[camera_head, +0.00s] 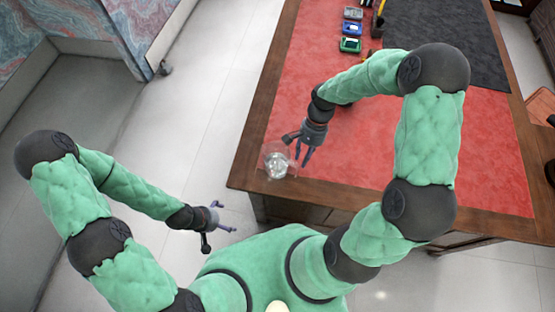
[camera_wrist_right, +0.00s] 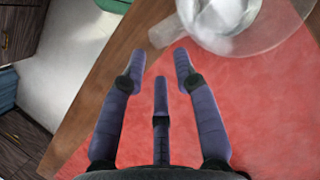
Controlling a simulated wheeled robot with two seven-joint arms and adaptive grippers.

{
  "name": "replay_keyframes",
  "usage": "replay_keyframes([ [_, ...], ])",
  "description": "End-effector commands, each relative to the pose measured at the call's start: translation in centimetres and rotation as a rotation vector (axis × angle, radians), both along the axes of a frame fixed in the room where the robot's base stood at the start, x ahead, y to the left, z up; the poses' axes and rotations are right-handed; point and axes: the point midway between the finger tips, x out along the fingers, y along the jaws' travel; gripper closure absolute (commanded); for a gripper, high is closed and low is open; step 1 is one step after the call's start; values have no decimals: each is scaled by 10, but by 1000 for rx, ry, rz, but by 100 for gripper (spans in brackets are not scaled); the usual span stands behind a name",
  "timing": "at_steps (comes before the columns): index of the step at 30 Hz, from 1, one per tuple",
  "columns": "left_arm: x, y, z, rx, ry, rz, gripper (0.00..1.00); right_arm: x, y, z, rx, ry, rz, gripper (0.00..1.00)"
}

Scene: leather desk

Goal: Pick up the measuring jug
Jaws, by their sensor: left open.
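The measuring jug (camera_head: 274,163) is clear and stands near the left front corner of the desk. In the right wrist view the jug (camera_wrist_right: 262,38) is cut off by the top edge, and a translucent part sticks out from it to the left. My right gripper (camera_head: 298,151) is just right of the jug, with its fingers pointing down. In the wrist view its fingers (camera_wrist_right: 160,62) are spread with nothing between them, close to the jug. My left gripper (camera_head: 226,216) is open and empty, left of the desk over the floor.
The desk has a wooden rim (camera_head: 243,165) and a red top (camera_head: 300,90), mostly clear in the middle. A dark mat (camera_head: 450,35) lies at the back right. Small boxes, including a green one (camera_head: 350,45), stand at the back.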

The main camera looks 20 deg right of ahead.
Motion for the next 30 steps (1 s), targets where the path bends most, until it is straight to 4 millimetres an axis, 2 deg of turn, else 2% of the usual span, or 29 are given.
replay_keyframes([
  [3,0,0,-5,0,0,0,3,-5,5,-18,1,2,0,70],
  [11,0,0,-7,0,0,0,3,-9,11,-34,1,1,0,70],
  [21,0,0,-16,0,0,0,3,-20,23,-75,1,2,1,70],
  [30,0,0,-16,0,0,0,3,-21,25,-78,1,-1,0,70],
])
